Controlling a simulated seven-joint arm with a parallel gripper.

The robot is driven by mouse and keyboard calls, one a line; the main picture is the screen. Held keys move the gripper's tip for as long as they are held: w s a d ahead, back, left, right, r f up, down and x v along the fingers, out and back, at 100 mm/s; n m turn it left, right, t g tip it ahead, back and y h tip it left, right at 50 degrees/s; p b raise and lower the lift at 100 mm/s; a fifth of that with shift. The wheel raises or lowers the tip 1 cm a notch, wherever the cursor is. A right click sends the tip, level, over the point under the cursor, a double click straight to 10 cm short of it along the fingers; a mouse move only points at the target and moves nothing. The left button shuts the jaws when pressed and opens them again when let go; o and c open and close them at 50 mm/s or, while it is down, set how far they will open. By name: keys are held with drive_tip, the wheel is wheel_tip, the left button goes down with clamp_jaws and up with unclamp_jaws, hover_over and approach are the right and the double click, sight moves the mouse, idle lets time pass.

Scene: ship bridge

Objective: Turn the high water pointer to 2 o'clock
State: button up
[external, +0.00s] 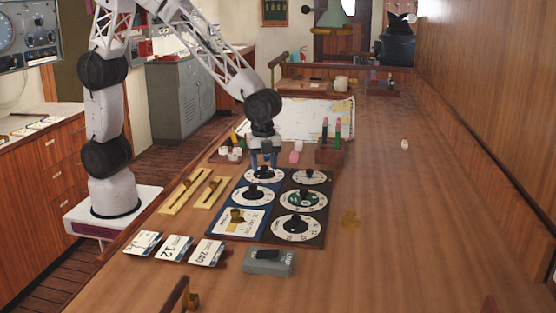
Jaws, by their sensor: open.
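A dial board (283,207) lies on the wooden table, with a blue left half and a dark right half. It carries several round white dials with black pointer knobs, and I cannot read which one is high water. My gripper (264,163) points down at the far left dial (276,179); it is open, its blue fingertips around or just above that dial's knob, which they largely hide. I cannot tell whether they touch it. The other dials are the middle left (246,200), far right (323,178), middle right (318,204) and near right (281,232) ones.
A square plate with a brass knob (237,215) fills the board's near left. Brass sliders (184,191), number cards (173,249) and a grey switch box (268,262) lie around it. A peg rack (329,156) and a chart (300,115) are behind. The table's right side is mostly clear.

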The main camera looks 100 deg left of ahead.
drive_tip(key=c, duration=0.9)
drive_tip(key=shift+c, duration=0.2)
drive_tip(key=shift+n, duration=0.5)
drive_tip(key=n, duration=1)
drive_tip(key=shift+r+n, duration=0.1)
drive_tip(key=shift+n, duration=0.2)
drive_tip(key=o, duration=0.9)
